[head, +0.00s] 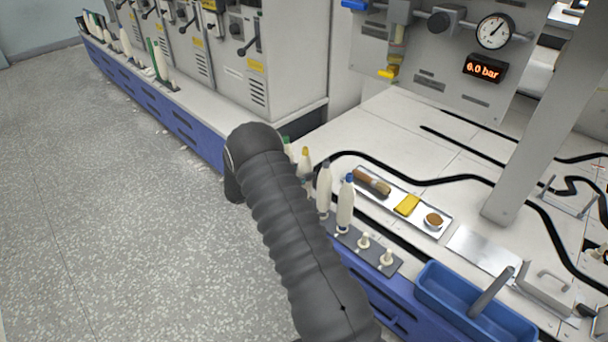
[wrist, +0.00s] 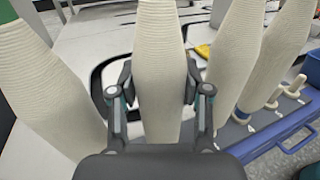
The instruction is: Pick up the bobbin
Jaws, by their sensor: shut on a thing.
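My gripper (wrist: 159,88) is shut on a cream wound bobbin (wrist: 160,45), one finger on each side of its body. The bobbin's tip and foot are out of the wrist view, so I cannot tell there whether it is off its peg. A green-topped bobbin (wrist: 48,85) stands close on the left, and two more bobbins (wrist: 238,50) (wrist: 285,45) are on the right. In the head view my dark arm hides the gripper.
The grey peg rail (head: 402,268) has two empty pegs (head: 364,240) (head: 387,257) at its right end. A blue bin (head: 450,305) stands further right. A shallow tray (head: 444,214) with a brush (head: 372,182) and yellow cloth (head: 407,205) lies behind. Black hoses cross the bench.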

